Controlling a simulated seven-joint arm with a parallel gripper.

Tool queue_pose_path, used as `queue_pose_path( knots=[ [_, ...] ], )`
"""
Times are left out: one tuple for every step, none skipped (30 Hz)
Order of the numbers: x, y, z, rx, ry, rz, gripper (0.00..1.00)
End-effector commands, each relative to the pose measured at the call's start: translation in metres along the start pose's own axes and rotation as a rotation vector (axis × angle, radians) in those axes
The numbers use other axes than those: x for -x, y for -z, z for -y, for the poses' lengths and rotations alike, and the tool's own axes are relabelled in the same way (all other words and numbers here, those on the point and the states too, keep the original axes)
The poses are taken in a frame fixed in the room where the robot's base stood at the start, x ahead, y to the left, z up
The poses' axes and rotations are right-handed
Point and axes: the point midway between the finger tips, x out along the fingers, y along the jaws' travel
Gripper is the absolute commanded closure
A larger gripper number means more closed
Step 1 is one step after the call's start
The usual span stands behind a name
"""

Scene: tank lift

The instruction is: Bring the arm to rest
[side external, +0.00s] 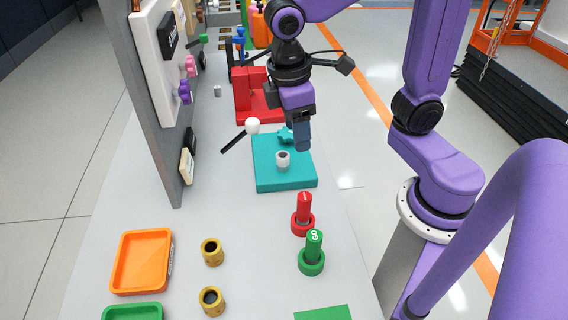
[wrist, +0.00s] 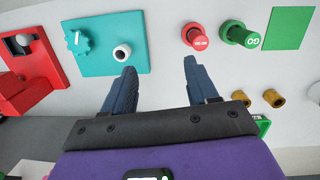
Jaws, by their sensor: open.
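The teal plate also shows there (wrist: 100,62), with a knob and a short white-rimmed post (wrist: 122,52). The left fingertip appears close to that post in the picture; I cannot tell the height between them.
A red block fixture (side external: 262,110) stands behind the teal plate. A lever with a white ball (side external: 252,126) sticks out left. Red (side external: 303,222) and green (side external: 312,262) knobs, brass cups (side external: 212,252) and an orange tray (side external: 141,262) stand nearer. An upright panel (side external: 160,60) borders the left.

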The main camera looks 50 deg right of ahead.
Motion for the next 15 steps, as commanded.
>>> queue_pose_path(
  knots=[
    [-0.004, -0.014, 0.008, 0.028, 0.003, -0.021, 0.42],
    [-0.007, -0.021, 0.012, 0.042, 0.004, -0.032, 0.42],
    [-0.011, -0.030, 0.018, 0.063, 0.007, -0.049, 0.42],
    [-0.014, -0.037, 0.022, 0.077, 0.008, -0.060, 0.42],
    [-0.017, -0.044, 0.025, 0.092, 0.010, -0.071, 0.42],
    [-0.021, -0.053, 0.031, 0.112, 0.014, -0.087, 0.42],
    [-0.024, -0.060, 0.034, 0.125, 0.016, -0.096, 0.42],
    [-0.027, -0.066, 0.038, 0.137, 0.019, -0.106, 0.42],
    [-0.031, -0.074, 0.042, 0.154, 0.022, -0.119, 0.42],
    [-0.033, -0.079, 0.045, 0.165, 0.024, -0.127, 0.42],
    [-0.036, -0.084, 0.047, 0.174, 0.026, -0.135, 0.42],
    [-0.039, -0.089, 0.050, 0.187, 0.028, -0.144, 0.42],
    [-0.040, -0.093, 0.051, 0.193, 0.030, -0.150, 0.42],
    [-0.042, -0.096, 0.053, 0.201, 0.031, -0.155, 0.42],
    [-0.044, -0.099, 0.055, 0.207, 0.033, -0.160, 0.42]
  ],
)
